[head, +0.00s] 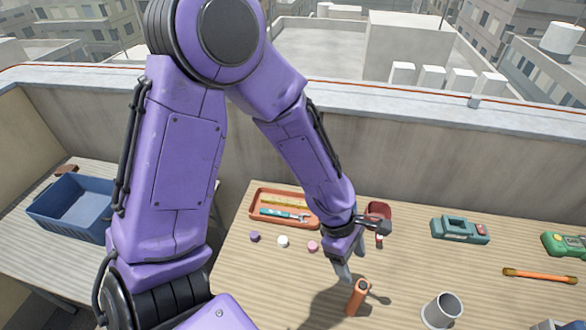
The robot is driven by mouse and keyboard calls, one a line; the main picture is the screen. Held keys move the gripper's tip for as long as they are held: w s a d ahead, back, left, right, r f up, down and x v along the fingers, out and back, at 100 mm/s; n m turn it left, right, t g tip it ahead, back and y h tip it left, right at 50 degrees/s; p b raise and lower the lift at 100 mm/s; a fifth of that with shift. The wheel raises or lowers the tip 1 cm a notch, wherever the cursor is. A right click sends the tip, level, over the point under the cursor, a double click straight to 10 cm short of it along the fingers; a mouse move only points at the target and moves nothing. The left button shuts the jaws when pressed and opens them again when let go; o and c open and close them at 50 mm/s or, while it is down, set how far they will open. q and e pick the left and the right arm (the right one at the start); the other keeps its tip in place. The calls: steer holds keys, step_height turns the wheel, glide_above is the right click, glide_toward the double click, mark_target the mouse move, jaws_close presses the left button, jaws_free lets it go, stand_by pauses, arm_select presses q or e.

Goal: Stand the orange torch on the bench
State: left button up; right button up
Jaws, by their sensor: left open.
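The orange torch (356,300) is near the front middle of the wooden bench (270,285). It looks upright, with its dark end up and its lower end at the bench top. My left gripper (361,262) is just behind and above the torch, with its fingers pointing down towards the bench. The fingers are apart and nothing is between them. I cannot tell whether a fingertip touches the torch. My right gripper is not in view.
An orange tray (254,212) with tools, several small caps (283,241) and a red object (378,210) lie behind. A grey cup (441,310), a teal device (459,229), an orange-handled tool (540,276) and a green meter (565,245) are right. A blue crate (75,207) is left.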

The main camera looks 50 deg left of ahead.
arm_select(q)
steer(key=s+a+f+m+y, duration=0.2)
steer(key=s+a+f, duration=0.1)
steer(key=f, duration=0.2)
steer(key=s+a+f+m+y, duration=0.1)
steer(key=s+a+f+m, duration=0.1)
steer(key=f, duration=0.3)
steer(key=s+a+f+m+y, duration=0.2)
steer(key=s+a+f, duration=0.2)
steer(key=f, duration=0.1)
steer(key=shift+a+f+m+t+y, duration=0.2)
steer(key=shift+f+m+t+y, duration=0.1)
steer(key=shift+t, duration=0.1)
steer(key=s+a+f+m, duration=0.1)
steer(key=s, duration=0.1)
steer(key=s+a+f+m+y, duration=0.1)
steer(key=s+m, duration=0.1)
steer(key=s+a+f+m, duration=0.1)
steer(key=s+m, duration=0.1)
steer(key=shift+a+f+t+y, duration=0.3)
steer(key=shift+a+t+y, duration=0.05)
steer(key=shift+t+y, duration=0.05)
steer(key=s+m, duration=0.2)
steer(key=shift+s+a+f+t+y, duration=0.15)
steer(key=shift+s+a+t+y, duration=0.15)
steer(key=shift+a+t, duration=0.1)
steer(key=shift+w, duration=0.15)
